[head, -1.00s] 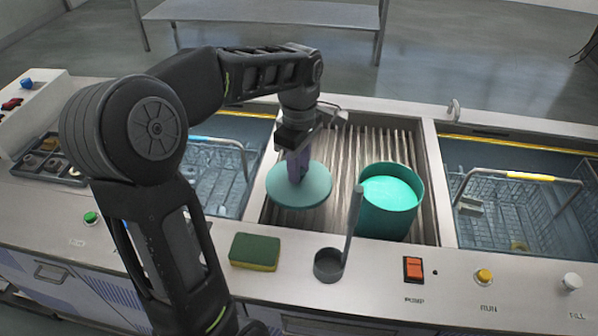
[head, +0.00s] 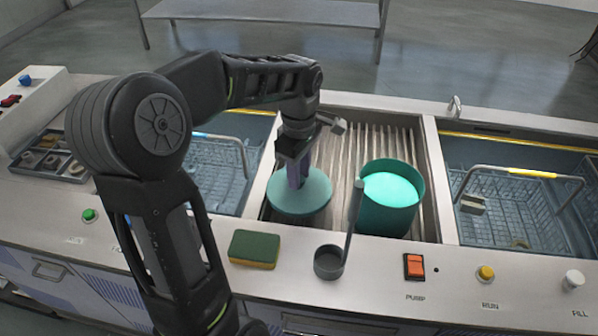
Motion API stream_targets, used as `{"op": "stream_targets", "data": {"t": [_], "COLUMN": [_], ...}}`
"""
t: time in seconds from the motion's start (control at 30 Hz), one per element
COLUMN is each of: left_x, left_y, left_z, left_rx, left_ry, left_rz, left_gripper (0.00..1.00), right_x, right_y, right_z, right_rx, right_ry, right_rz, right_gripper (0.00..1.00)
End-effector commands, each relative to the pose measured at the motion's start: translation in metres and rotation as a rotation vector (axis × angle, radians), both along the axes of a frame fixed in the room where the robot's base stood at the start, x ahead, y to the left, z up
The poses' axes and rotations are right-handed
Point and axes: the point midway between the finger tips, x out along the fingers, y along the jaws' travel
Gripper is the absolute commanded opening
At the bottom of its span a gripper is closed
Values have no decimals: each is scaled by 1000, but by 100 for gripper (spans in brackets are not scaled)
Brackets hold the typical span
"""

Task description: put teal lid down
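The teal lid (head: 314,197) is a round disc over the ribbed drain section (head: 345,150), left of the teal pot. It looks level and low, but I cannot tell if it touches the ribs. My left gripper (head: 297,180) is directly above the lid, its fingers pointing down at the lid's middle. The fingers look closed on the lid's handle, which they hide. The teal pot (head: 385,213) stands open on the ribs, with bright teal liquid inside. My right gripper is not in view.
A ladle (head: 330,262) stands on the front counter, its handle rising before the pot. A green and yellow sponge (head: 254,250) lies left of it. Wire baskets sit in the left tank (head: 215,165) and right tank (head: 510,205). An orange pump switch (head: 414,266) is at front right.

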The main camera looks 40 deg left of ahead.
Motion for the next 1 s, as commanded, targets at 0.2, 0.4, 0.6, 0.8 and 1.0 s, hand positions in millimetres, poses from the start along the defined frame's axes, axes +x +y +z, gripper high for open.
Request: {"op": "stream_targets", "data": {"t": [0.2, 0.4, 0.6, 0.8, 1.0], "left_x": [0, 0, 0, 1, 1], "left_y": [0, 0, 0, 0, 0], "left_z": [0, 0, 9, 34, 79], "left_rx": [0, 0, 0, 2, 1], "left_ry": [0, 0, -1, -5, -6], "left_rz": [0, 0, 0, -1, 0], "left_gripper": [47, 48, 48, 48, 48], "right_x": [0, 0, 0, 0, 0], "right_y": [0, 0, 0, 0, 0], "right_z": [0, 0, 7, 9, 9], "right_rx": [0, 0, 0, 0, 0], "right_ry": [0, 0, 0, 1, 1], "right_rz": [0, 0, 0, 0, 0], "right_gripper": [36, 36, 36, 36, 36]}}
